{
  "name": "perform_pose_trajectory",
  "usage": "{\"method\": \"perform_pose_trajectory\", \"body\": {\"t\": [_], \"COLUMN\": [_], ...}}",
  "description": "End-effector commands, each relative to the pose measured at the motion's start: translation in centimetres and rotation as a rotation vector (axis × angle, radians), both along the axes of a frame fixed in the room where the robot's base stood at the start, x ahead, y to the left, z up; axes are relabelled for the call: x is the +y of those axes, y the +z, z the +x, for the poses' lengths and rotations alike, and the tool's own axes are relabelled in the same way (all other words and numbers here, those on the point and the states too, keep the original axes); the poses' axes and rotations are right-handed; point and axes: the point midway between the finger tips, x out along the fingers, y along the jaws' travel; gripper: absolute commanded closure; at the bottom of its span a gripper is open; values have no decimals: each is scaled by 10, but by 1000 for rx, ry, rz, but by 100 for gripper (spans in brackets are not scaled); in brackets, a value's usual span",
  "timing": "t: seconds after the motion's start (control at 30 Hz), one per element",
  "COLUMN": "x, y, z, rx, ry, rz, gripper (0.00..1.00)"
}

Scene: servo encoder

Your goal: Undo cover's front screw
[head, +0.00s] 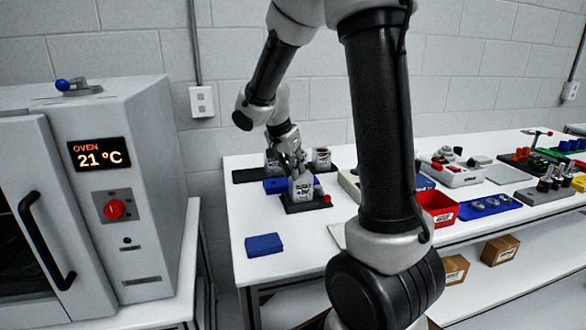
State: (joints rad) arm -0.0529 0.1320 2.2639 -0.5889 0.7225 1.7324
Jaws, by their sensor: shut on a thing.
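A small light-grey servo unit (302,189) with dark printed markings stands on a dark fixture base (312,205) with a red knob at its right end. My gripper (297,170) reaches down to the top of this unit from behind. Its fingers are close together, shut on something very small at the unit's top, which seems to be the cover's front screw. The screw itself is hidden by the fingers and too small to make out. I cannot tell how far it is turned.
A blue tray (277,185) lies just behind, with similar grey units beyond. A blue block (264,244) lies at the table's front left. A red bin (437,205) and several fixtures stand to the right. An oven (112,190) reading 21 °C stands left. My arm hides the table's middle.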

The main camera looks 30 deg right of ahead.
Motion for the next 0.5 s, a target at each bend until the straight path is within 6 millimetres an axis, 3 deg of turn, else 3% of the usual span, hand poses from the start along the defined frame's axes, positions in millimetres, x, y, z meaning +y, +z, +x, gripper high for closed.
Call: {"method": "perform_pose_trajectory", "body": {"t": [0.23, 0.5], "x": [-2, -1], "y": [1, 0], "z": [-3, -3], "rx": [-2, -2], "ry": [285, 347], "rz": [1, 0], "gripper": [100, 100]}}
